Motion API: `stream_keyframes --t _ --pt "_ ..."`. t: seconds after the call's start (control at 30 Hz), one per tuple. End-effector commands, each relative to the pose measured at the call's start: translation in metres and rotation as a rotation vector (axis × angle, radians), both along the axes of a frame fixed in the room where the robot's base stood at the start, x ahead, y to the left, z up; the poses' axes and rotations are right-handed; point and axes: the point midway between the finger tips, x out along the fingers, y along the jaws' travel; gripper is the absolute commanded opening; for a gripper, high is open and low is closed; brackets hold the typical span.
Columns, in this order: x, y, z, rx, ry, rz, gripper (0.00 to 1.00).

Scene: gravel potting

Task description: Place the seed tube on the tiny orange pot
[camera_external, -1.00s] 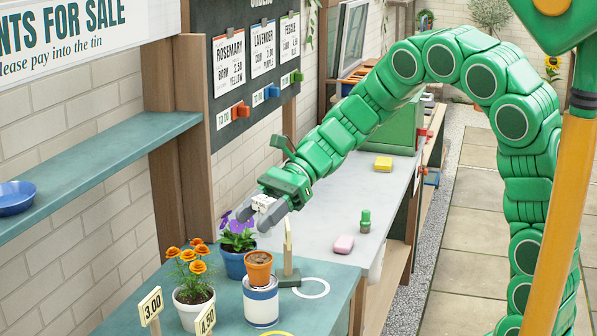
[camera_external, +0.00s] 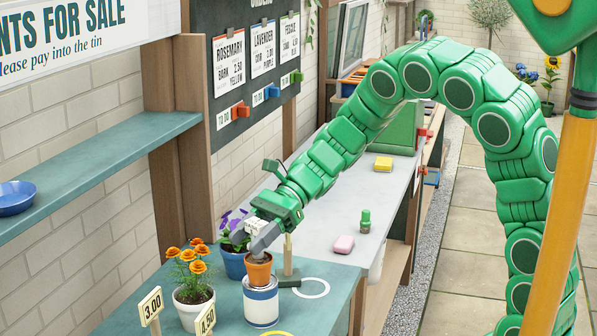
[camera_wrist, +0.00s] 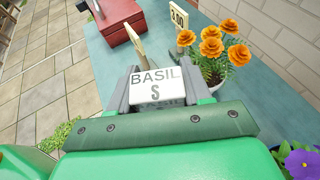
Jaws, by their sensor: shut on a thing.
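The tiny orange pot (camera_external: 258,272) stands upright on a white and blue can (camera_external: 261,302) on the teal counter. My gripper (camera_external: 262,240) points down directly over the pot, its fingertips at or close to the rim. In the wrist view my gripper (camera_wrist: 157,85) is shut on a white piece labelled "BASIL S" (camera_wrist: 156,82), apparently the seed tube. The fingers hide most of the tube in the external view. I cannot tell whether it touches the pot, which is hidden in the wrist view.
A blue pot (camera_external: 232,264) with purple flowers stands close behind left of the orange pot. A white pot (camera_external: 193,308) of orange marigolds is left. A small wooden post (camera_external: 288,255) stands on the right.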

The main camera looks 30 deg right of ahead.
Motion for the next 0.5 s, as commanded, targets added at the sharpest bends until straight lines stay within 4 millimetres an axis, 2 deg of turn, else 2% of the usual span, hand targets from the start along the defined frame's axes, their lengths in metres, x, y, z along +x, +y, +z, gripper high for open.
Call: stream_keyframes --t 0.13,0.17,0.3,0.33,0.5 --pt "-0.0004 0.0002 -0.0029 0.0 0.002 0.001 0.18" --pt "-0.0005 0.0001 -0.0032 0.001 0.001 0.001 0.5" --pt "-0.0003 0.0 -0.0031 0.001 0.001 0.001 0.71" --pt "-0.0003 0.0 -0.0031 0.001 0.001 0.001 0.74" --pt "-0.0003 0.0 -0.0031 0.0 0.0 0.001 0.74"
